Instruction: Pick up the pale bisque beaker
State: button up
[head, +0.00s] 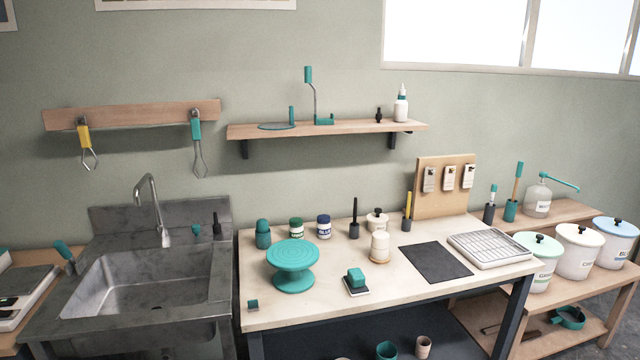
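A small pale pinkish-beige cup (423,348), which looks like the pale bisque beaker, stands upright below the worktable's front edge, at the bottom of the head view. It appears to be on the dark lower shelf (330,335). A teal cup (386,352) stands to its left, apart from it, and is cut off by the frame's bottom edge. My gripper is not in view.
The worktable (330,300) above carries a teal turntable (293,262), a cream bottle-like piece (380,246), a dark mat (436,262) and a wire-racked tray (488,248). A sink (150,280) is at left. Lidded buckets (577,252) stand at right.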

aim_at(379, 245)
jog(key=i+l+u, duration=0.25)
jog(key=i+l, duration=0.35)
jog(key=i, duration=0.3)
jog(key=i+l+u, duration=0.2)
jog(key=i+l, duration=0.6)
